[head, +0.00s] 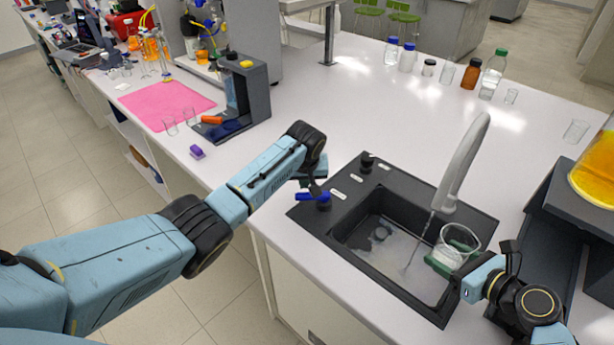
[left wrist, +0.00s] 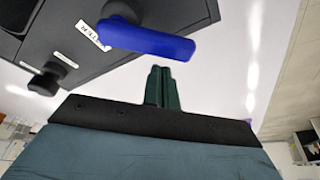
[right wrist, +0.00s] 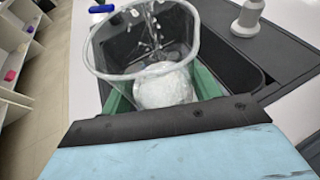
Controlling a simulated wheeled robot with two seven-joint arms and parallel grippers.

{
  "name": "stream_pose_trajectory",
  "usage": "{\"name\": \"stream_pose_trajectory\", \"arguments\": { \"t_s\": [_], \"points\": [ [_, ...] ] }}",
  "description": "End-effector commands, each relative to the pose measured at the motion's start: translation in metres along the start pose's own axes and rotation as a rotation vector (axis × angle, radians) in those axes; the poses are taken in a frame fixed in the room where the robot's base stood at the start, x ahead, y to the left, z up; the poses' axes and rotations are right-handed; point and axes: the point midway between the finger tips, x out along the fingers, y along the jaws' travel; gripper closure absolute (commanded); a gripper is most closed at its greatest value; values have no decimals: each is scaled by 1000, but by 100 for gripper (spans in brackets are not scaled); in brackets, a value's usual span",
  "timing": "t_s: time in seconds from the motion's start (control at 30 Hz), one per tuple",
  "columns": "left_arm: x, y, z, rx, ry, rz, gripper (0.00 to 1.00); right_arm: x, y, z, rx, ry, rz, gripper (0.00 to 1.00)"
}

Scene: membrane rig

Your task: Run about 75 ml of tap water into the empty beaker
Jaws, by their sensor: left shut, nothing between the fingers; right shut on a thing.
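The clear glass beaker (head: 459,238) is over the right side of the dark sink, with my right gripper (head: 445,262) shut on it. In the right wrist view the beaker (right wrist: 140,72) is tilted and has a whitish, frothy patch low inside; its level cannot be read. The blue tap lever (head: 313,197) also shows in the left wrist view (left wrist: 147,40). My left gripper (left wrist: 162,85) is shut and empty beside it.
The sink basin (head: 375,265) has a wet floor with a drain. A dark stand with a flask of orange liquid (head: 594,175) is at the right. Bottles and small glassware (head: 471,75) stand at the back.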

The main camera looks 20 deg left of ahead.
Motion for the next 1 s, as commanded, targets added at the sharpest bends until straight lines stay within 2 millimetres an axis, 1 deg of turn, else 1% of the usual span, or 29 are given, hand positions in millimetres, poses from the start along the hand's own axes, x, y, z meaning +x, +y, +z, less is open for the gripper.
{"name": "stream_pose_trajectory", "arguments": {
  "t_s": [0.2,0.63,1.0],
  "points": [
    [-3,0,8,1,0,0,100,0,0,1,0,-1,0,62],
    [-4,0,9,-2,0,-1,100,0,0,1,0,-1,0,62],
    [-5,-1,13,-60,-1,-22,100,0,0,1,0,-1,0,62]
  ]
}}
